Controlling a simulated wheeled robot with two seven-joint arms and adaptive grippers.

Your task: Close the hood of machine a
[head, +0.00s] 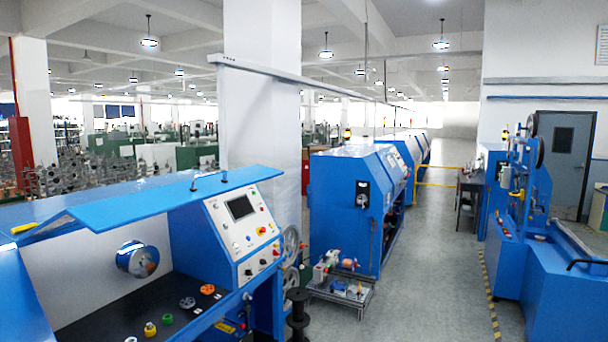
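A large blue machine (230,215) stands close at the front left; I see no label that tells whether it is machine a. Its blue hood (150,203) is raised and juts out over an open bay, with small handles on its upper side. Inside the bay are a white back wall, a silver spool (137,259) and a dark floor (125,310) with small coloured parts. A control panel (243,222) with a screen and buttons sits right of the bay. Neither of my grippers shows in the head view.
A low cart (343,292) with small items and a dark spool stand (298,315) are right of the near machine. A clear grey aisle (435,270) runs between it and blue equipment (525,220) on the right.

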